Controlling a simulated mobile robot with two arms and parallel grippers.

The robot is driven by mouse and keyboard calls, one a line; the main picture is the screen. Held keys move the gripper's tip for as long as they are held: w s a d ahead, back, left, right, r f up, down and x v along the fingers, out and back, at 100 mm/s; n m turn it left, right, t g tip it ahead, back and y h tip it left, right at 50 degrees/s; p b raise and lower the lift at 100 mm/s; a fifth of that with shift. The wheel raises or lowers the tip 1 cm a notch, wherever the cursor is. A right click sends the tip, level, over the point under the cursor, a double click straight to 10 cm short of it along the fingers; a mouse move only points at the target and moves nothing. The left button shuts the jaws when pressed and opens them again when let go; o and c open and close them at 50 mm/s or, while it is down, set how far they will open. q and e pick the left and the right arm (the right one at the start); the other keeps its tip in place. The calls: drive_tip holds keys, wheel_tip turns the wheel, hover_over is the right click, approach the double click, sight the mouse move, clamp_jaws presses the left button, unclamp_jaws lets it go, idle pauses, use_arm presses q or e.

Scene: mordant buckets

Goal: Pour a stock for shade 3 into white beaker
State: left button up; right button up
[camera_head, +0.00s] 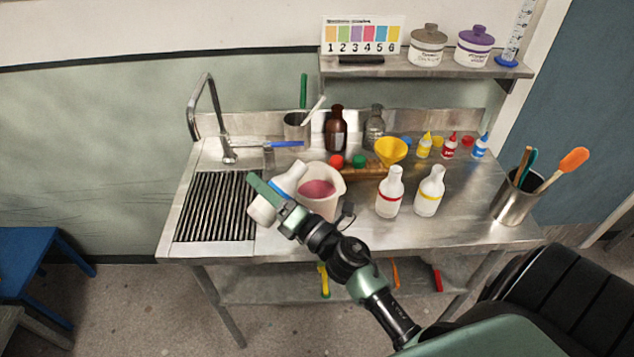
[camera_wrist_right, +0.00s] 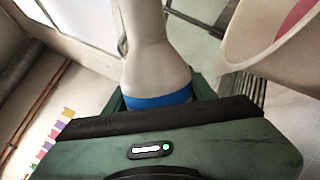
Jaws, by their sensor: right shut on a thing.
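My right gripper (camera_head: 268,194) is shut on a white bottle with a blue band (camera_head: 263,209), left of the white beaker (camera_head: 321,203). The bottle is tilted, its neck toward the upper right near the beaker's back-left rim. No stream of liquid shows. The beaker holds pinkish-red liquid. In the right wrist view the blue-banded bottle (camera_wrist_right: 155,55) rises from the gripper, and the beaker (camera_wrist_right: 262,40) is at the upper right. A shade chart (camera_head: 361,35) numbered 1 to 6 stands on the shelf; 3 looks purple.
A wooden rack (camera_head: 372,173) with a yellow funnel (camera_head: 391,150) is behind the beaker. Brown (camera_head: 336,130) and grey (camera_head: 374,129) bottles stand at the back. A sink tap (camera_head: 213,115) is left. A metal tool cup (camera_head: 512,202) stands right. The front-right counter is clear.

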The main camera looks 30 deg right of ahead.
drive_tip(key=shift+a+f+m+b, duration=0.1)
drive_tip(key=shift+f+m+b, duration=0.4)
drive_tip(key=shift+f+b, duration=0.65)
drive_tip(key=shift+a+r+m+h+p, duration=0.1)
drive_tip(key=shift+r+m+h+p, duration=0.2)
drive_tip(key=shift+r+m+p, duration=0.55)
idle(1.8)
drive_tip(key=shift+d+r+m+t+h+p, duration=0.15)
drive_tip(key=shift+d+r+m+p, duration=0.2)
drive_tip(key=shift+m, duration=0.3)
drive_tip(key=shift+d+r+m+t+h+p, duration=0.15)
drive_tip(key=shift+d+m+p, duration=0.25)
drive_tip(key=shift+m, duration=0.2)
idle(2.0)
